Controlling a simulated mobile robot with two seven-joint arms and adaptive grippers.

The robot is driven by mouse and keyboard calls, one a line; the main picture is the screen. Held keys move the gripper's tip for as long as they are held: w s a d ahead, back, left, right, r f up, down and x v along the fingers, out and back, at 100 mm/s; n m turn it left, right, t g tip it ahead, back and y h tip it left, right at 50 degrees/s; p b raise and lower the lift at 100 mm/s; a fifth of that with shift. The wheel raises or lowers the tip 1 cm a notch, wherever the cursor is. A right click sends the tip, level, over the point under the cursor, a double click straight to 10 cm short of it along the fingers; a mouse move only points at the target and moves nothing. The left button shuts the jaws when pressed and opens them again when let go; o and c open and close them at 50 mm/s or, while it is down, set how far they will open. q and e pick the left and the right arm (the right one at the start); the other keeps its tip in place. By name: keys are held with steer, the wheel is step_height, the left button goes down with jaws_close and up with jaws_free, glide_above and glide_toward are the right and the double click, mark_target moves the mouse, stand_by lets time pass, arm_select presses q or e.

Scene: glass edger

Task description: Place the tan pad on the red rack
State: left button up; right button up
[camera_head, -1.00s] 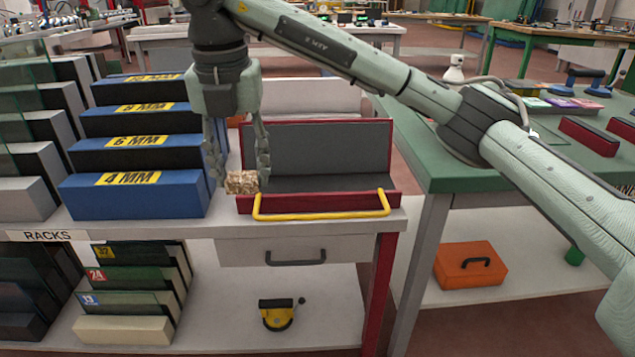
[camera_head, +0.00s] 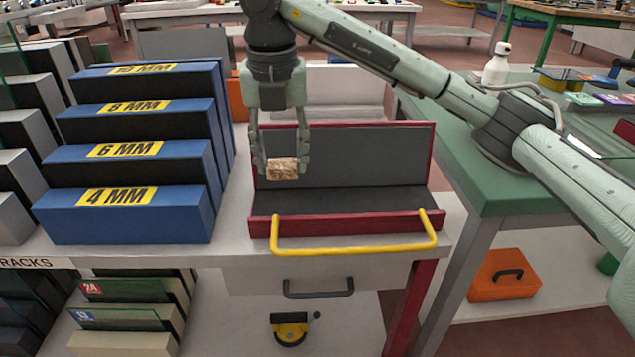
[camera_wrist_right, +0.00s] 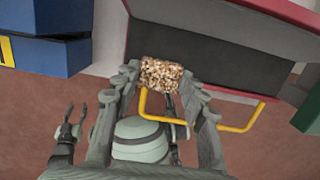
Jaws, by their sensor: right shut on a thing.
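The tan pad (camera_head: 282,168) is a small speckled block. My right gripper (camera_head: 282,165) is shut on it and holds it in front of the dark back panel of the red rack, over the rack's left part. The red rack (camera_head: 345,228) has red edges, a dark grey inside and a yellow front handle. The pad also shows in the right wrist view (camera_wrist_right: 161,74) between the fingers, with the rack (camera_wrist_right: 240,15) beyond it. Another gripper, my left one (camera_wrist_right: 70,130), shows small at the lower left of the wrist view; it appears open and empty.
Blue stepped racks with yellow MM labels (camera_head: 125,215) stand close to the left of the red rack. A yellow handle (camera_head: 355,245) rises at its front. A green table (camera_head: 490,185) with an orange box (camera_head: 503,274) below it stands to the right.

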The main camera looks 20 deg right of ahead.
glide_above(313, 199)
steer(key=f, duration=0.3)
steer(key=shift+s+a+f, duration=0.15)
steer(key=shift+s, duration=0.05)
steer(key=shift+f, duration=0.15)
step_height(313, 199, down, 3)
steer(key=shift+f, duration=0.45)
arm_select(q)
steer(key=shift+w+f, duration=0.45)
steer(key=shift+f, duration=0.3)
steer(key=shift+d, duration=0.1)
arm_select(e)
steer(key=shift+f, duration=0.1)
steer(key=o, duration=0.7)
arm_select(q)
steer(key=shift+s+r, duration=0.3)
steer(key=shift+r, duration=0.05)
